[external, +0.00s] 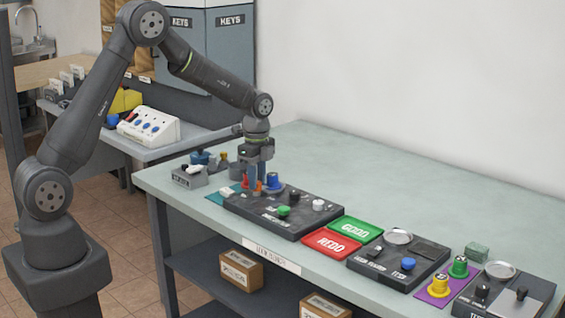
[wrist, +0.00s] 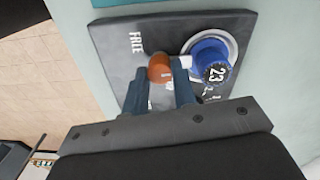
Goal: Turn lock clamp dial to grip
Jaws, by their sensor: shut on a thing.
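My gripper (external: 258,178) points down over the left end of a dark board (external: 243,208). In the wrist view my gripper (wrist: 160,72) has its two blue-grey fingers closed on either side of an orange round knob (wrist: 159,66). This knob appears to be the lock clamp dial's handle; its base is hidden. A blue cylinder marked 23 (wrist: 212,62) sits in a pale round holder just right of the knob, and it also shows in the external view (external: 272,180). The word FREE (wrist: 137,42) is printed left of the knob. Other lettering is partly covered by my fingers.
The board also carries a green knob (external: 283,212) and a black knob. Red REDO (external: 331,243) and green GOOD (external: 355,229) trays lie to its right, with more dark boards beyond. A small grey box (external: 189,177) stands left. The back of the table is clear.

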